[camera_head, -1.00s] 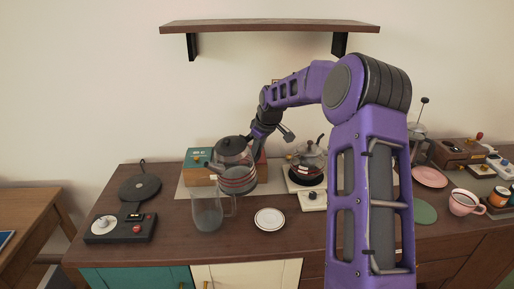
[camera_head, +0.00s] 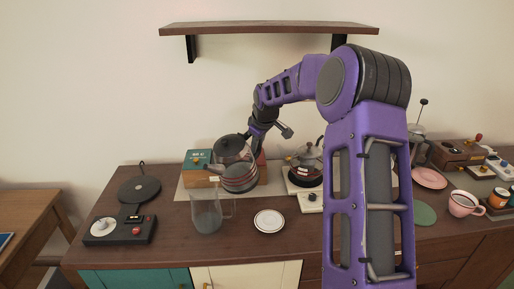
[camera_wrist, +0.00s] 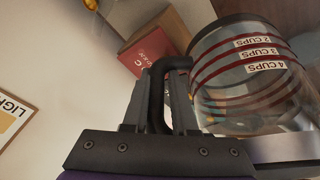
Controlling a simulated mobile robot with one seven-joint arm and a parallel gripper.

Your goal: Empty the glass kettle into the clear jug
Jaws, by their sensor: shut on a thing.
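The glass kettle (camera_head: 240,180), with red bands and a dark lid, is held above the counter, its lid side tipped left toward the jug. In the wrist view the kettle (camera_wrist: 245,85) shows its "2 cups", "3 cups" and "4 cups" labels. My gripper (camera_wrist: 168,100) is shut on its black handle; in the head view my gripper (camera_head: 257,140) is at the kettle's upper right. The clear jug (camera_head: 206,213) stands upright on the counter, below and left of the kettle, its handle on the right. I cannot tell how much liquid either holds.
A white plate (camera_head: 269,221) lies right of the jug. A teal and wooden box (camera_head: 198,165) stands behind the kettle. Another glass pot (camera_head: 306,165) sits on a white-based burner to the right. A black scale-like device (camera_head: 120,228) is at left. A shelf (camera_head: 270,28) hangs above.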

